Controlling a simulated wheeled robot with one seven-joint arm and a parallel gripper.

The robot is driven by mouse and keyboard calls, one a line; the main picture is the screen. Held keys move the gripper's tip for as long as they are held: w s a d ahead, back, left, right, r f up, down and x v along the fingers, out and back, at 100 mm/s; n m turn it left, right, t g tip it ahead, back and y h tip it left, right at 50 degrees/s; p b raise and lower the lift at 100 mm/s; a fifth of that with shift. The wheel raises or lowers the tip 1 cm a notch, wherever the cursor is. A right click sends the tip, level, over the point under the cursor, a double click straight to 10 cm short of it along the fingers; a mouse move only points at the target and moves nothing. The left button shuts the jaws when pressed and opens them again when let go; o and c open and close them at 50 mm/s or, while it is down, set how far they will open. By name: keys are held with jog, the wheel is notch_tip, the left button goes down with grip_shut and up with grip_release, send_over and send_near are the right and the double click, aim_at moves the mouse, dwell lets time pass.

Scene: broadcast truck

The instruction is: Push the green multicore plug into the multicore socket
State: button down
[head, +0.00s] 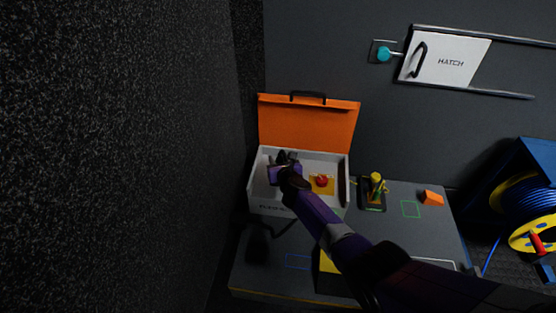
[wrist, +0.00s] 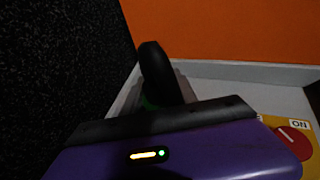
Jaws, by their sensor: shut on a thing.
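My gripper (head: 283,161) is over the left part of an open grey case (head: 267,201) with an orange lid. Most of the plug is hidden by the gripper. I cannot make out the multicore socket, nor tell whether the plug touches it.
A red knob (head: 321,180) on a yellow plate sits in the case, right of my gripper. The raised orange lid (head: 307,125) stands behind. A yellow-topped item (head: 376,179) and an orange block (head: 432,198) are on the bench at right. A dark wall (head: 120,150) rises at left.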

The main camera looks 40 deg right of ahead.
jog(key=shift+f+b, duration=0.6)
jog(key=shift+f, duration=0.1)
jog(key=c, duration=0.9)
grip_release()
jog(key=shift+s, duration=0.1)
jog(key=p+v, duration=0.6)
jog(key=v, duration=0.1)
jog(key=shift+s+a+r, duration=0.2)
jog(key=shift+s, duration=0.05)
